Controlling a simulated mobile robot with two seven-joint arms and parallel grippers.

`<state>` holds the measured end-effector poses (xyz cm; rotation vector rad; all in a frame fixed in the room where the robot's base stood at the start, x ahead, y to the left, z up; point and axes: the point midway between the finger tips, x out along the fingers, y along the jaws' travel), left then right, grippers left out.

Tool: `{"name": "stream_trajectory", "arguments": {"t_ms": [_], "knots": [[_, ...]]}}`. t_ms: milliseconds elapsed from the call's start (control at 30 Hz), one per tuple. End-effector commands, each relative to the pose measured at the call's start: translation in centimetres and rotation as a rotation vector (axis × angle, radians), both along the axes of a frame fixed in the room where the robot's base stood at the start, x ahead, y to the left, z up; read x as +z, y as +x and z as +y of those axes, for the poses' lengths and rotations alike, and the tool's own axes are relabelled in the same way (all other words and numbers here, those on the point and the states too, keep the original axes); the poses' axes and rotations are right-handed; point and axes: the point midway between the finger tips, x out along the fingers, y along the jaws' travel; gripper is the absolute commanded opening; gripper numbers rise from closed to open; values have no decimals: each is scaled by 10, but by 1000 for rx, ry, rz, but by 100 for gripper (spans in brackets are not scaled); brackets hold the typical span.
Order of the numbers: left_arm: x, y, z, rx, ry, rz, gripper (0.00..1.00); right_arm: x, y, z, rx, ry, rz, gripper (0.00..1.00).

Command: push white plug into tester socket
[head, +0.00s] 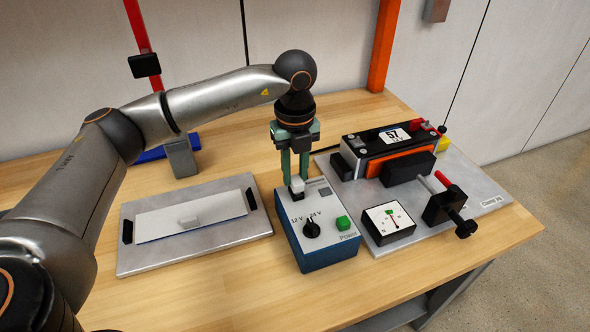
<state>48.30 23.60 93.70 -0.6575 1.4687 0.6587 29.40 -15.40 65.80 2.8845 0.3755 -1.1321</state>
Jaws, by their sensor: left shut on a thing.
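The tester (330,258) is a blue box with a light grey top, standing near the middle of the bench. Its top has a black knob (311,229) marked 12 V and 24 V and a green button (343,223). My left gripper (295,182) points down over the tester's back left corner. It is shut on the white plug (297,184), which sits low, at or just above a dark spot on the tester top. The socket is mostly hidden under the plug, and I cannot tell how far the plug is in. My right gripper is not in view.
Left of the tester lies a grey tray (160,262) with a white sheet and a small pale block. On the right, a grey plate (485,203) carries a black and orange battery (375,145), a gauge (389,222) and a clamp (447,205). Bare wood lies in front.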

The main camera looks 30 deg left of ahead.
Motion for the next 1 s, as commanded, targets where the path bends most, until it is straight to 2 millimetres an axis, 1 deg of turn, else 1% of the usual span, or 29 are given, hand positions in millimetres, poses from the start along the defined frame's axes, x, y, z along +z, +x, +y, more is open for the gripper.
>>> {"name": "stream_trajectory", "arguments": {"t_ms": [567,600,867,900,1000], "knots": [[-8,0,0,0,0,0,0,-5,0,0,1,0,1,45],[-7,0,0,0,-1,-1,32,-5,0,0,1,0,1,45],[-7,0,0,0,0,0,61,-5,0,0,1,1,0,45],[-7,0,0,0,0,0,63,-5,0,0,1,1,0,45],[-7,0,0,0,0,0,63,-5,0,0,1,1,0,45]]}}
